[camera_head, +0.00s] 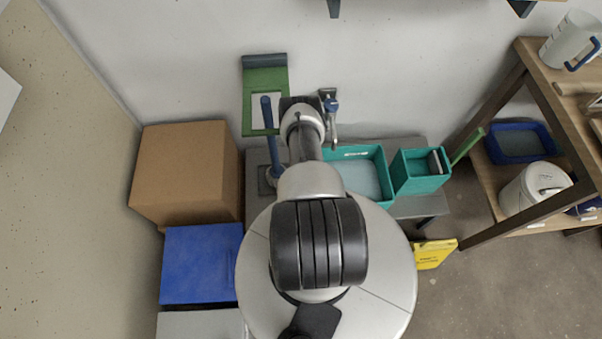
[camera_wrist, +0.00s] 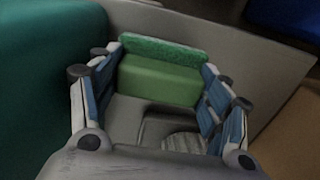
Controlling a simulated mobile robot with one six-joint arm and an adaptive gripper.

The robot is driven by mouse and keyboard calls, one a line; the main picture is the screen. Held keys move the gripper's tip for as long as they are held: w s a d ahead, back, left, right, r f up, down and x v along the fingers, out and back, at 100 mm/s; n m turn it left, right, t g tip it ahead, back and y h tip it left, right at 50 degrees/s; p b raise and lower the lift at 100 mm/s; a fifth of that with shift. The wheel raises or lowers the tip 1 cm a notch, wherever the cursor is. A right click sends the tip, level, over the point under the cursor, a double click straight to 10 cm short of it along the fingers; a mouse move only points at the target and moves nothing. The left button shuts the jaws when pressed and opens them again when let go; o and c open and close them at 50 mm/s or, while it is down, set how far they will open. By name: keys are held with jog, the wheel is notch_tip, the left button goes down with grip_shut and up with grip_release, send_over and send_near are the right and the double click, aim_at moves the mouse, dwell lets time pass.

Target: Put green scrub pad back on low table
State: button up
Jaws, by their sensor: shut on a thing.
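The green scrub pad (camera_wrist: 160,78) sits between the two fingers of my gripper (camera_wrist: 161,62) in the wrist view. It has a darker rough strip along one edge and a smoother light green body. My gripper is shut on it, with blue finger pads on both sides. The grey low table (camera_head: 415,207) stands against the back wall, partly covered by my arm. A grey surface, seemingly its top, shows behind the pad in the wrist view; I cannot tell whether the pad touches it. The pad is not visible in the head view.
A teal tub (camera_head: 378,155) and a teal bucket (camera_head: 420,184) stand on the table's right part. A cardboard box (camera_head: 185,172) and a blue box (camera_head: 201,265) lie left. Wooden shelving stands right.

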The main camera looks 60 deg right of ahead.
jog(key=shift+f, duration=1)
jog(key=shift+f, duration=0.2)
jog(key=o, duration=0.8)
jog(key=shift+o, duration=0.2)
jog(key=shift+r, duration=0.15)
notch_tip(320, 180, up, 12)
jog(key=p, duration=0.4)
jog(key=shift+p, duration=0.4)
